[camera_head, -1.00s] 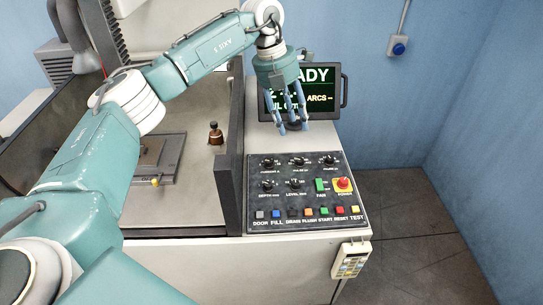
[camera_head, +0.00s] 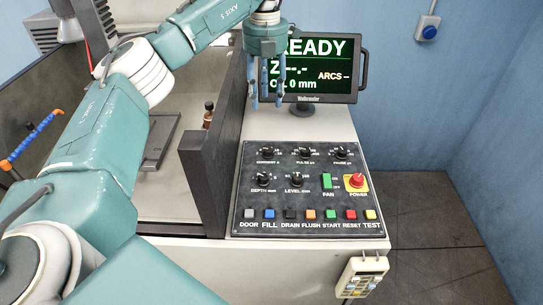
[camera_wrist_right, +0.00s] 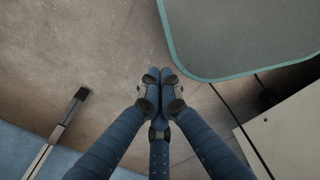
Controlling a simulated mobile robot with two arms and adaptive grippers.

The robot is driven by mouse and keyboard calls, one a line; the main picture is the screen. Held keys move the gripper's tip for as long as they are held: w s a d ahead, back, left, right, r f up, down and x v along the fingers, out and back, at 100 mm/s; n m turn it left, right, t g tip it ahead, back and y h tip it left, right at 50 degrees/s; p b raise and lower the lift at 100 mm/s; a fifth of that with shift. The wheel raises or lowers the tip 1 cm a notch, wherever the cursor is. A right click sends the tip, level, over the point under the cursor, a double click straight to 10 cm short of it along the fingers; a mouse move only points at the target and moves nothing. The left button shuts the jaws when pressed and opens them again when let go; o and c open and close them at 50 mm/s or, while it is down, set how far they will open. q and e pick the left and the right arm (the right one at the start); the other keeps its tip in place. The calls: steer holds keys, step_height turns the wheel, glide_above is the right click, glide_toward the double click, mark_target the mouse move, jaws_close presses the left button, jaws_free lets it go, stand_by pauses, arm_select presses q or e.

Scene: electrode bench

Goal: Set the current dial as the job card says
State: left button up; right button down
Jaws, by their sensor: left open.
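The current dial (camera_head: 268,151) is the black knob at the top left of the dark control panel (camera_head: 240,215) in the head view. Its small label is hard to read, and its exact setting cannot be told. My left gripper (camera_head: 267,103) is open and empty, fingers pointing down. In the picture it is above the dial and in front of the left part of the screen, apart from the panel. My right gripper (camera_wrist_right: 159,75) shows in the right wrist view with its fingertips together and nothing between them. No job card is seen.
Nearby are the pulse (camera_head: 305,152) and pause (camera_head: 340,152) dials, the depth (camera_head: 263,178) and level (camera_head: 296,179) dials, a red power knob (camera_head: 356,180) and a row of buttons. The screen (camera_head: 335,60) reads READY. A dark tank wall (camera_head: 215,165) stands left of the panel.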

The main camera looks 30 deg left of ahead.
arm_select(q)
steer(key=b, duration=0.5)
glide_above(268, 149)
step_height(268, 149, down, 8)
steer(key=r, duration=0.1)
step_height(268, 149, down, 11)
steer(key=shift+f+p, duration=0.2)
steer(key=shift+p, duration=0.65)
arm_select(e)
step_height(268, 149, down, 6)
steer(key=w, duration=0.2)
steer(key=shift+r, duration=0.15)
steer(key=shift+a, duration=0.15)
arm_select(q)
jaws_close()
